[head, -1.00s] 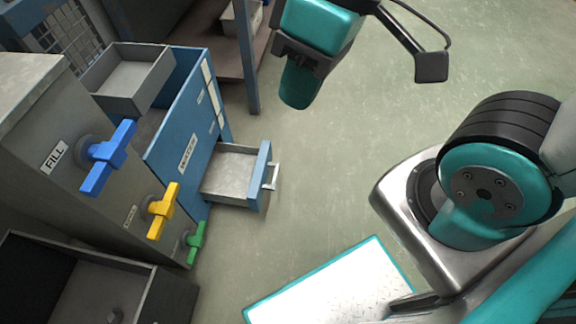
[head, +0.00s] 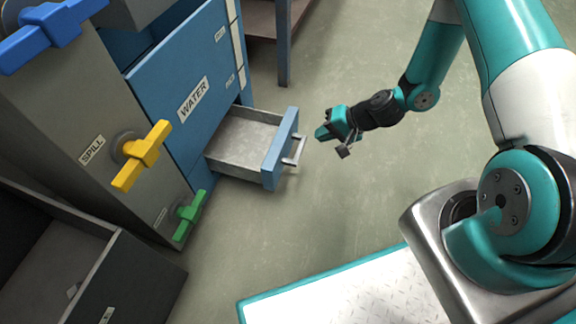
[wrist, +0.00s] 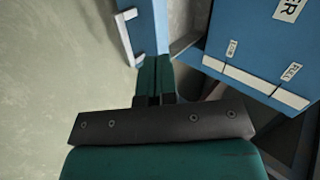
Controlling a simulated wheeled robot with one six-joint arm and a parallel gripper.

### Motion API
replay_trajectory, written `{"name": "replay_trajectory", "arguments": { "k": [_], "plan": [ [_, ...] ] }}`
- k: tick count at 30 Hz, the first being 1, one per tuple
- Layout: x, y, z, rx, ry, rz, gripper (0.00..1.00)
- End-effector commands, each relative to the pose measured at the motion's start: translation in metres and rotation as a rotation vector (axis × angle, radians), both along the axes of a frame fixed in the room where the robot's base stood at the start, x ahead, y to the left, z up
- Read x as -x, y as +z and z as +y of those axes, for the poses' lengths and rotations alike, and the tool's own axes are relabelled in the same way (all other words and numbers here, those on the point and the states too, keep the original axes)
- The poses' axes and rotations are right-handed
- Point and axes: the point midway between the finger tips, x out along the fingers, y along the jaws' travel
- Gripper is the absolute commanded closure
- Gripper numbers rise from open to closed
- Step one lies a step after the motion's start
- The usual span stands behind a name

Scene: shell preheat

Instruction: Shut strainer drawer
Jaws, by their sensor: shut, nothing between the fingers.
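An open blue-fronted drawer (head: 279,150) with a grey inside juts from the low part of the blue cabinet (head: 190,85). No strainer label is readable on it. Its pale bar handle (head: 296,150) faces right, toward my gripper (head: 322,133). My gripper is shut and empty, just right of the handle in the head view, with a small gap between them in the picture. In the wrist view the closed fingers (wrist: 153,72) point at the lower end of the drawer front (wrist: 146,22), with the handle (wrist: 124,38) to their left. Contact cannot be told.
A grey panel with a blue valve handle (head: 45,32), a yellow one (head: 141,156) and a green one (head: 188,215) stands left of the drawer. A dark open bin (head: 130,268) sits below. A table leg (head: 283,60) stands behind. The floor right of the drawer is clear.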

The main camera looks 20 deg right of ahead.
Motion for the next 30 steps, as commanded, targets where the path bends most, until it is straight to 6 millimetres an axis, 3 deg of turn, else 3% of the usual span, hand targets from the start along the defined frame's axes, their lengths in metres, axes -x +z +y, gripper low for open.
{"name": "replay_trajectory", "arguments": {
  "k": [1,4,11,23,30],
  "plan": [
    [0.004,-0.030,-0.005,-0.013,-0.043,0.013,1.00],
    [0.008,-0.053,-0.011,-0.023,-0.094,0.022,1.00],
    [0.002,-0.076,-0.002,-0.025,-0.114,0.023,1.00],
    [-0.033,-0.134,0.048,-0.026,-0.111,0.022,1.00],
    [-0.052,-0.130,0.073,-0.025,-0.113,0.023,1.00]
  ]
}}
